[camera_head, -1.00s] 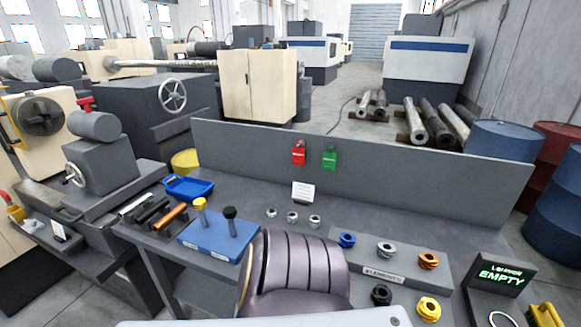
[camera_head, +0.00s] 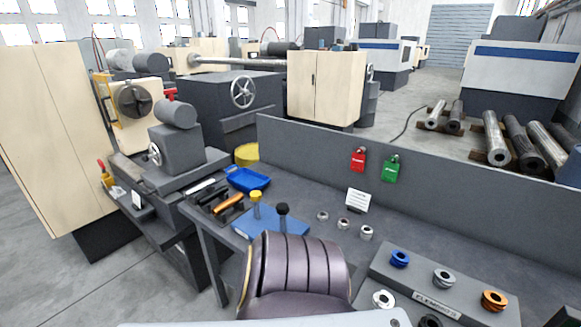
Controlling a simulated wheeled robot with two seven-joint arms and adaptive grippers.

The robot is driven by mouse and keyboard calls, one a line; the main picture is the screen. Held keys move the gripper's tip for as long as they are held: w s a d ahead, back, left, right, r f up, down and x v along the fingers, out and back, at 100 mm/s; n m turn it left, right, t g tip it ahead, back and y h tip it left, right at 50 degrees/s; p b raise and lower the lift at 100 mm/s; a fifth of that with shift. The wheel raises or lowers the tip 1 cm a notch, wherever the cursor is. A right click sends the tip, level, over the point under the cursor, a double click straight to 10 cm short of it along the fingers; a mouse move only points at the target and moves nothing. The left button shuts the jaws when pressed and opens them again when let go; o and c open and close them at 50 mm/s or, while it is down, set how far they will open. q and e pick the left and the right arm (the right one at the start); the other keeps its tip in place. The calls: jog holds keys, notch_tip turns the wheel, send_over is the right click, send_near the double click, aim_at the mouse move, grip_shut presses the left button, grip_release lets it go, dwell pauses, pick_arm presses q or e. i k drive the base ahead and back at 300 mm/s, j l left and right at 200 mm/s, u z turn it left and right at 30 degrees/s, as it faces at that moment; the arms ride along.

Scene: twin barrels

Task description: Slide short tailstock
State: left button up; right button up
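The tailstock (camera_head: 180,147) is a dark grey block with a thick horizontal cylinder on top and a small handwheel (camera_head: 155,154) on its near left face. A red lever stands by its top. It sits on the bed of the small lathe (camera_head: 190,178) at the left, facing the round dark chuck (camera_head: 136,100) of the cream headstock. There is a gap between tailstock and chuck. Neither of my grippers is in view, so nothing is seen touching the tailstock.
A bench (camera_head: 305,178) right of the lathe holds a blue tray (camera_head: 248,179), a blue board with yellow and black knobs, small rings and a rack of coloured rings. A tall cream cabinet (camera_head: 50,130) stands at left. Grey floor (camera_head: 140,285) is open at lower left.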

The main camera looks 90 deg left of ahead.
aim_at(179, 140)
jog(key=u, duration=0.5)
jog(key=i+l+u, duration=0.1)
jog(key=u, duration=0.95)
jog(key=l+u, duration=0.15)
jog(key=u, duration=0.35)
jog(key=l+u, duration=0.1)
jog(key=u, duration=0.4)
jog(key=l+u, duration=0.1)
jog(key=u, duration=0.95)
jog(key=l+u, duration=0.15)
jog(key=u, duration=0.35)
